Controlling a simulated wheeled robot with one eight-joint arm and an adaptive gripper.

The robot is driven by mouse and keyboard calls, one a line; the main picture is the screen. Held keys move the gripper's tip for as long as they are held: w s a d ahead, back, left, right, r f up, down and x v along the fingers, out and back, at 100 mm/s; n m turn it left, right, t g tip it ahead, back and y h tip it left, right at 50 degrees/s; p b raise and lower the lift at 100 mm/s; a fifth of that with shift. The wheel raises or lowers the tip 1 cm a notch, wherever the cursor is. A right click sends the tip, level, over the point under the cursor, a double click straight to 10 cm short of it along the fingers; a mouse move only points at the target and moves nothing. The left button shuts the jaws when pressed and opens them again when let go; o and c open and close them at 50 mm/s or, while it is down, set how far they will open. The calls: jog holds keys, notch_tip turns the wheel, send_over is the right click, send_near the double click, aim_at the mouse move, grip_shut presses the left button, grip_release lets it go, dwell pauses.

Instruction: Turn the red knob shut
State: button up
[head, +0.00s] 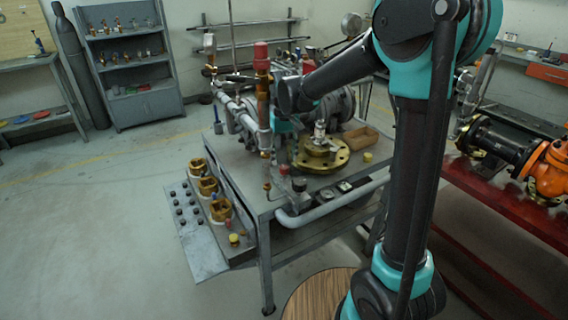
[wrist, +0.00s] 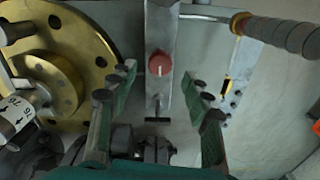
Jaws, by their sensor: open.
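The red knob (wrist: 160,64) shows in the wrist view as a small round knob with a pale pointer line, on a narrow grey bar (wrist: 161,18). The pointer line runs roughly along the bar. My gripper (wrist: 163,84) is open, with one green-padded finger on each side of the picture below the knob. The knob lies between and just beyond the fingertips, and nothing is held. I cannot tell their distance in depth. In the head view my gripper hangs over the workbench near the brass flange, and its fingers are too small to tell.
A brass flange (wrist: 100,45) lies left of the knob in the wrist view. A ribbed handle (wrist: 285,34) reaches in from the upper right. In the head view, a copper column with a red cap (head: 261,52) stands close to my wrist. The grey workbench (head: 245,181) carries pipes and fittings.

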aim_at(284, 166)
notch_tip(284, 166, up, 8)
dwell(0.5)
